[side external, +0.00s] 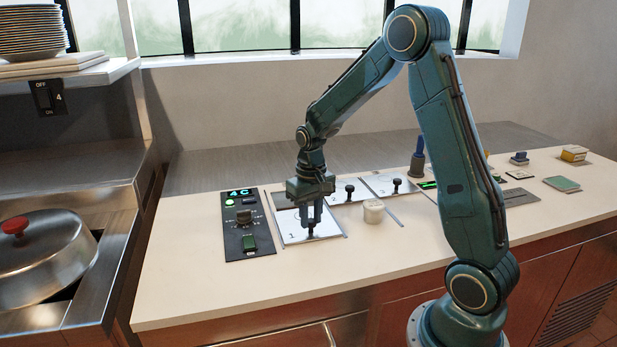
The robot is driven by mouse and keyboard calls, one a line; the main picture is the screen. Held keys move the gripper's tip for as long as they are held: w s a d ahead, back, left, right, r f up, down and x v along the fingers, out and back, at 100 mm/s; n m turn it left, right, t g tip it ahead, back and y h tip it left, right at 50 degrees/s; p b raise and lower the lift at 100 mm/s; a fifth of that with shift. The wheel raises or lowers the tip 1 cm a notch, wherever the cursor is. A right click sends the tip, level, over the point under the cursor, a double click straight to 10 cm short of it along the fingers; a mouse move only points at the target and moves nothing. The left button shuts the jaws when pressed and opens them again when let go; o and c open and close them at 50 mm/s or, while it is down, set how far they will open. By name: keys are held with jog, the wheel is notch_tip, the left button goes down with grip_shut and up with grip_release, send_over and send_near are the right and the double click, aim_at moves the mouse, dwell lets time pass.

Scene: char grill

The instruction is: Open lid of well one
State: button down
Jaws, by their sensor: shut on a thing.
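In the side external view, the lid of well one (290,235) is a pale square plate marked "1", set in the counter to the right of the black control panel. My gripper (311,231) points down over the lid's front right part. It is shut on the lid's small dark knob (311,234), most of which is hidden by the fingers. The lid looks flat in its frame; I cannot tell whether it is raised at all.
Lids two (349,191) and three (393,185), with black knobs, lie behind to the right. The control panel (246,228) is on the left. The front of the counter (230,295) is clear.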

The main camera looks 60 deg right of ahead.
jog(key=c, duration=1.2)
grip_release()
jog(key=shift+w, duration=0.1)
jog(key=shift+o, duration=0.2)
jog(key=shift+r, duration=0.15)
notch_tip(320, 180, up, 14)
jog(key=s+a+r+n+t, duration=0.1)
jog(key=s+a+n+t, duration=0.1)
jog(key=s+a, duration=0.5)
jog(key=s+a+r+n+t, duration=0.2)
jog(key=s+a, duration=0.5)
jog(key=s, duration=0.5)
jog(key=shift+s+a+n+t, duration=0.25)
jog(key=shift+a+n+t, duration=0.05)
jog(key=shift+n+t, duration=0.45)
